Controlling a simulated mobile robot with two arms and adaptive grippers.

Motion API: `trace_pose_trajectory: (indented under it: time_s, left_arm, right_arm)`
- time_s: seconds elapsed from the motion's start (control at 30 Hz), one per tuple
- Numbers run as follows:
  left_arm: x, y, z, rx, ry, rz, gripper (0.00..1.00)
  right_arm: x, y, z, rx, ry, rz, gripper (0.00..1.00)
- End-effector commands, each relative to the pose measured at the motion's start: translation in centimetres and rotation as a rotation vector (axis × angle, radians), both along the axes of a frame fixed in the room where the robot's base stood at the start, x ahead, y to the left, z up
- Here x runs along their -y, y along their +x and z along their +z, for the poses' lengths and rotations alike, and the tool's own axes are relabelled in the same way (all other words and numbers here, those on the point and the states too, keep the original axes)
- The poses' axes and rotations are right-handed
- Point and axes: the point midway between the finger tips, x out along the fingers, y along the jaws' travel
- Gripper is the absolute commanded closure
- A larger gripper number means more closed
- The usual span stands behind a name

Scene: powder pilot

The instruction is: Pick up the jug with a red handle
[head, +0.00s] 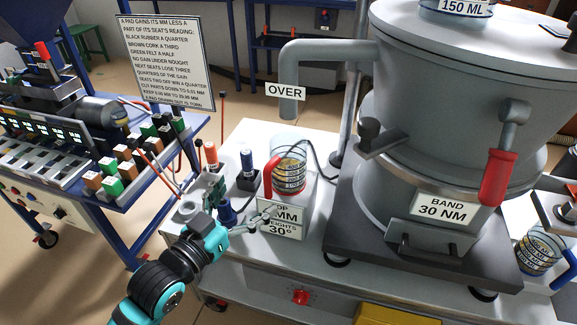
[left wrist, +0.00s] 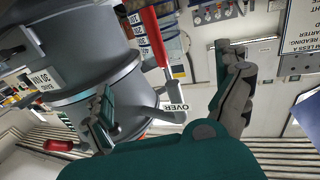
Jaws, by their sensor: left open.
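The jug with a red handle (head: 290,176) is clear, with dark and yellowish bands, and stands upright on the white bench top behind a small sign. Its red handle (head: 268,178) is on its left side. In the left wrist view, a red handle (left wrist: 152,38) shows at the top beside a banded clear body, partly cut off. My left gripper (head: 243,204) is open and empty, in front of the jug and to its left, with fingers spread and apart from the handle. Its fingers also show in the left wrist view (left wrist: 170,100). My right gripper is not in view.
A large grey vessel (head: 440,110) with a red lever (head: 497,178) stands right of the jug. A grey pipe (head: 290,85) hangs above and behind it. Orange (head: 211,153) and blue (head: 247,160) handled tools stand left. A blue-handled jug (head: 538,254) is far right.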

Motion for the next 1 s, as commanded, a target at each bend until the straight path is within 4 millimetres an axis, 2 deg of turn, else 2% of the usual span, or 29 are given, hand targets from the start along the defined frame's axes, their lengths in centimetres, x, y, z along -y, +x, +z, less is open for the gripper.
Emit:
trace_pose_trajectory:
  time_s: [0.2, 0.4, 0.7, 0.8, 1.0]
  left_arm:
    - [2.8, 4.2, 0.1, 0.003, -0.003, 0.0, 0.0]
    - [4.6, 7.1, 0.0, 0.002, -0.001, 0.0, 0.0]
    - [5.9, 9.2, -0.2, 0.002, -0.001, 0.0, 0.0]
    - [6.7, 10.5, -0.4, 0.002, -0.001, -0.001, 0.0]
    - [7.8, 12.3, -0.4, 0.001, 0.0, 0.0, 0.0]
  right_arm:
    - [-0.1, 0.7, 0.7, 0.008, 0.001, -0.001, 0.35]
    - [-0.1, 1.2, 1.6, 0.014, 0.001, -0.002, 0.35]
    - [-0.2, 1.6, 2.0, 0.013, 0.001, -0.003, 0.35]
    - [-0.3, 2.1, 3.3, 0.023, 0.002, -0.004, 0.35]
    - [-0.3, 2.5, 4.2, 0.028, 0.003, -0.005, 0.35]
